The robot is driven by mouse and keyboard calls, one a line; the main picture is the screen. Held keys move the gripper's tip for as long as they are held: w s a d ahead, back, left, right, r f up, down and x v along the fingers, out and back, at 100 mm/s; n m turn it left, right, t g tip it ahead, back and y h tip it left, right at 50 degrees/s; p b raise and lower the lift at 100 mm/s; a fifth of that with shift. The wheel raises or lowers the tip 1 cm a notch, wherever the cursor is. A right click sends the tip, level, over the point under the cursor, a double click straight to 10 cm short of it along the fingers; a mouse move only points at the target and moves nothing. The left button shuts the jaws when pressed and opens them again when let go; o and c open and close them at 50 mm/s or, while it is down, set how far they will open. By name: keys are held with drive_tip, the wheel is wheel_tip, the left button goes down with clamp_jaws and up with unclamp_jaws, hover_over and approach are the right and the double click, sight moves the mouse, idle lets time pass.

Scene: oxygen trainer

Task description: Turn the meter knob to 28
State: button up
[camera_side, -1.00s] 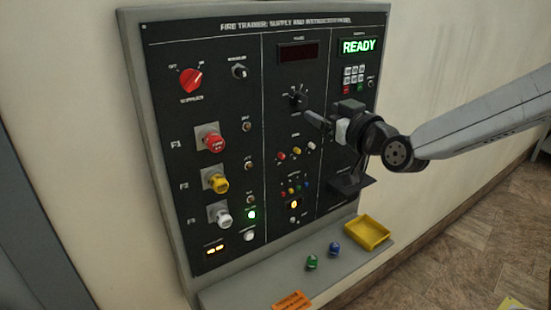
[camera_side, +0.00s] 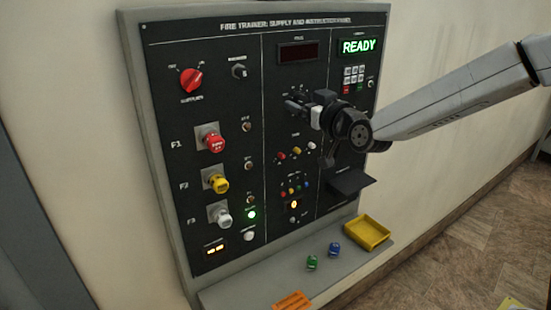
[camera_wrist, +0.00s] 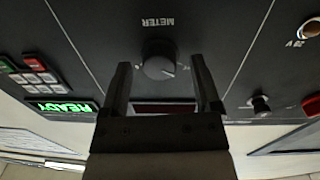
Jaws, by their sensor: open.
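The meter knob (camera_wrist: 159,60) is a round black knob below the label METER in the wrist view, where the picture is upside down. My gripper (camera_wrist: 162,75) is open, with one finger on either side of the knob. I cannot tell whether the fingers touch it. In the side view my gripper (camera_side: 298,107) is at the panel's middle column and hides most of the knob. The dark red display window (camera_side: 297,52) is above it, with no readable number. In the wrist view the display (camera_wrist: 163,107) is partly behind my gripper.
The panel (camera_side: 225,100) carries a red supplies knob (camera_side: 191,79), a small black knob (camera_side: 239,71), a keypad (camera_side: 354,75) and a green READY display (camera_side: 359,46). A yellow tray (camera_side: 366,233) and green and blue pieces lie on the ledge below.

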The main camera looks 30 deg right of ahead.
clamp_jaws()
drive_tip(key=shift+m, duration=0.4)
drive_tip(key=m, duration=0.3)
drive_tip(key=shift+d+m, duration=0.1)
drive_tip(key=shift+m, duration=1.9)
unclamp_jaws()
